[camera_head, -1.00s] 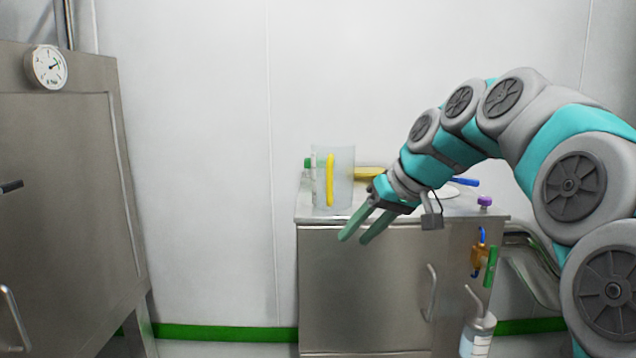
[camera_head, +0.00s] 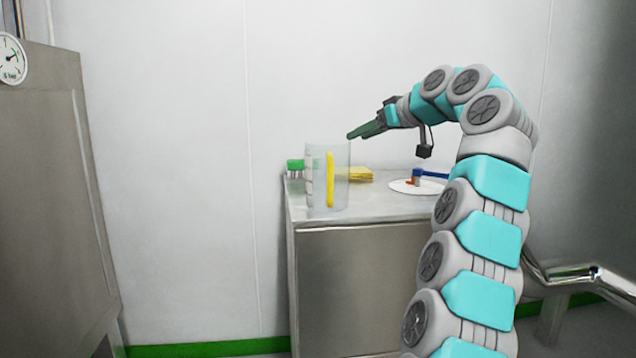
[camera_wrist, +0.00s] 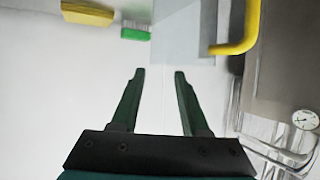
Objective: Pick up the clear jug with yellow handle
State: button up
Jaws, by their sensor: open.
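The clear jug (camera_head: 317,185) stands upright on the left end of the steel cabinet top. Its yellow handle (camera_head: 331,180) faces the head camera. My gripper (camera_head: 350,136) is open and empty, with its fingertips near the right side of the jug's rim in the head view. How far apart they are in depth I cannot tell. In the wrist view the jug (camera_wrist: 182,35) shows at the top, with its yellow handle (camera_wrist: 250,28) to the right. The open fingers of my gripper (camera_wrist: 158,72) point toward it and lie short of it, with nothing between them.
A white disc (camera_head: 405,187) with a blue-handled item sits farther right. A steel unit with a gauge (camera_head: 12,60) stands left.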

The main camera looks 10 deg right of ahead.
aim_at(345, 142)
jog(key=shift+w+d+p+x, duration=0.15)
jog(key=shift+p+x, duration=0.1)
jog(key=shift+x, duration=1.05)
jog(key=shift+w+d+p+x, duration=0.1)
jog(key=shift+p+x, duration=0.15)
jog(key=shift+x, duration=1.1)
jog(key=shift+w+d+p+x, duration=0.15)
jog(key=shift+p+x, duration=0.1)
jog(key=shift+x, duration=1.05)
jog(key=shift+s+r, duration=0.1)
jog(key=shift+r, duration=0.05)
grip_shut()
